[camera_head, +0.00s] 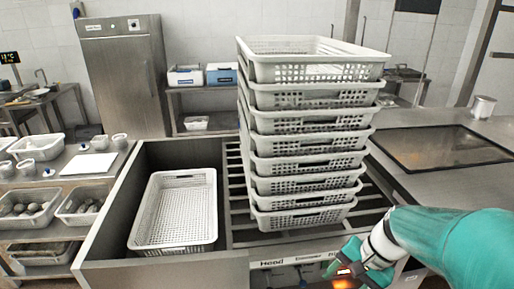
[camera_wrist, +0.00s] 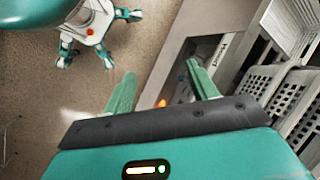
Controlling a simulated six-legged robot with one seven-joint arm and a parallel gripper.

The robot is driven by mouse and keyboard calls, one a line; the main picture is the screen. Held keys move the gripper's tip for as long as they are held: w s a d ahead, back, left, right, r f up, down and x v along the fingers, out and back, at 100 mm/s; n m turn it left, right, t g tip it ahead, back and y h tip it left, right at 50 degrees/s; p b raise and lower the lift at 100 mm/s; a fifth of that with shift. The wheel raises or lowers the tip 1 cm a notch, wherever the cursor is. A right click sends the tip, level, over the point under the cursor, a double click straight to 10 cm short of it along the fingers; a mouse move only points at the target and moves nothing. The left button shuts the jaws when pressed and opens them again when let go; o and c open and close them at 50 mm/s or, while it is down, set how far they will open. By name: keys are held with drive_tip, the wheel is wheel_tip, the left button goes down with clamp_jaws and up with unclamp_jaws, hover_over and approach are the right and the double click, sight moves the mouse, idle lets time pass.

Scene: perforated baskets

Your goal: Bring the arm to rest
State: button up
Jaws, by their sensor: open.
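My arm comes in from the lower right in the head view, with its teal sleeve in front of the steel counter. My gripper (camera_head: 352,262) is low, near the front edge of the grey-walled bay that holds the baskets. In the wrist view my gripper (camera_wrist: 162,88) shows two green fingers spread apart with nothing between them. The gap between them faces the floor and the bay's labelled front panel (camera_wrist: 207,52).
A tall stack of white perforated baskets (camera_head: 310,122) stands on metal slats right of centre. A single empty basket (camera_head: 146,222) sits left of it. A dark inset plate (camera_head: 440,147) lies on the right counter. Floor (camera_wrist: 40,100) is open below the gripper.

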drive_tip(key=s+a+r+n+t+h, duration=0.4)
drive_tip(key=s+r+n, duration=0.3)
drive_tip(key=r, duration=0.4)
drive_tip(key=shift+s+r+n+t+h, duration=0.15)
drive_tip(key=shift+r+n+t+h, duration=0.15)
drive_tip(key=shift+n+t, duration=0.3)
